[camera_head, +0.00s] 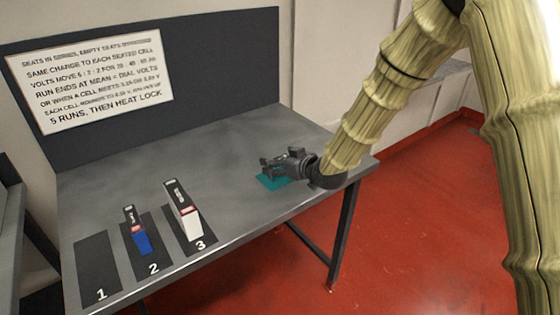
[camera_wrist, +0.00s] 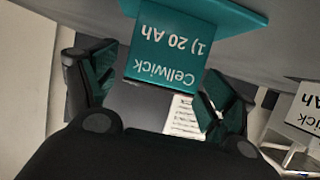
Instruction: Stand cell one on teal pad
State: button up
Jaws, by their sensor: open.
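Cell one (camera_wrist: 165,55) is a teal block labelled "Cellwick 1) 20 Ah", upside down in the wrist view. Its labelled face meets the teal pad (camera_wrist: 240,14) at the top of that view, and it appears to stand on it. My gripper (camera_wrist: 160,75) is open, with one finger on each side of the cell and gaps showing. In the head view my gripper (camera_head: 275,166) is low over the teal pad (camera_head: 268,184) at the table's right part. It hides the cell there, and only part of the pad shows.
Mat 1 (camera_head: 97,265) is empty. A blue cell (camera_head: 142,240) stands on mat 2 and a white cell (camera_head: 191,222) on mat 3. A dark back panel with a printed sign (camera_head: 95,80) rises behind the grey table (camera_head: 210,150). The table middle is clear.

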jog(key=shift+s+d+r, duration=0.1)
jog(key=shift+r, duration=0.05)
jog(key=b+v, duration=0.1)
jog(key=v, duration=1)
jog(key=shift+s+d+r, duration=0.2)
jog(key=shift+s, duration=0.1)
